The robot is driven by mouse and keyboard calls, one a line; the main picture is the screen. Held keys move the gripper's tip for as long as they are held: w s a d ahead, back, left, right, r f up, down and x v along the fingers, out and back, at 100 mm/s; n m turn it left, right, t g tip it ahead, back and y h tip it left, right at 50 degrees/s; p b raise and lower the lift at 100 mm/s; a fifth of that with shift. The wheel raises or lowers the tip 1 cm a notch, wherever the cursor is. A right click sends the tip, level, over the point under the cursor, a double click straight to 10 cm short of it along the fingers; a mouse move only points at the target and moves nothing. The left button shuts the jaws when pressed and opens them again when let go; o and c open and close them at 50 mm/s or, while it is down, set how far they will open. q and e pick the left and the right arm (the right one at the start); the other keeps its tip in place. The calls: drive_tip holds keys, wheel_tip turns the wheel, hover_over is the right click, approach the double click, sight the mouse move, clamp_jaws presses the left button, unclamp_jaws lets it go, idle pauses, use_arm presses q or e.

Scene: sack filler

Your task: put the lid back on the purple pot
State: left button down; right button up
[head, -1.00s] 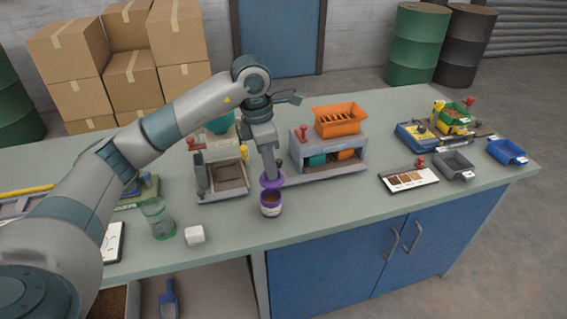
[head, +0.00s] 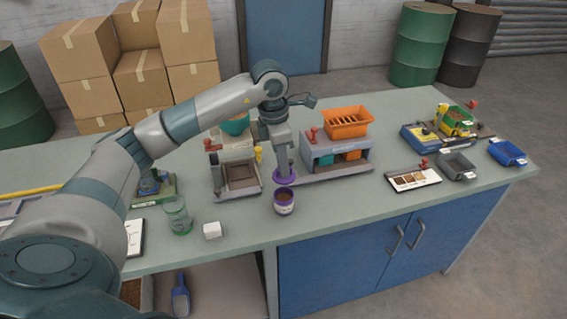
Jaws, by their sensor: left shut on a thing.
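The purple pot (head: 284,203) stands upright and uncovered near the front edge of the bench, with brown contents showing inside and a pale label on its side. My left gripper (head: 284,170) is shut on the purple lid (head: 285,180). It holds the lid just above and behind the pot's mouth; whether the lid touches the rim I cannot tell. The gripper's fingertips are partly hidden at this size. My right gripper is not in the view.
A grey machine with an orange hopper (head: 347,122) stands right behind the pot, and a grey tray stand (head: 238,178) to its left. The bench right of the pot is clear up to a sample card (head: 414,180).

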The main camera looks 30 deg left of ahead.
sight(282, 181)
use_arm(q)
drive_tip(key=shift+f, duration=0.2)
drive_tip(key=shift+f+b, duration=1.05)
drive_tip(key=shift+f, duration=1)
drive_tip(key=shift+f+b, duration=0.8)
drive_tip(key=shift+f, duration=0.15)
drive_tip(key=shift+b, duration=0.4)
drive_tip(key=shift+a+f, duration=0.1)
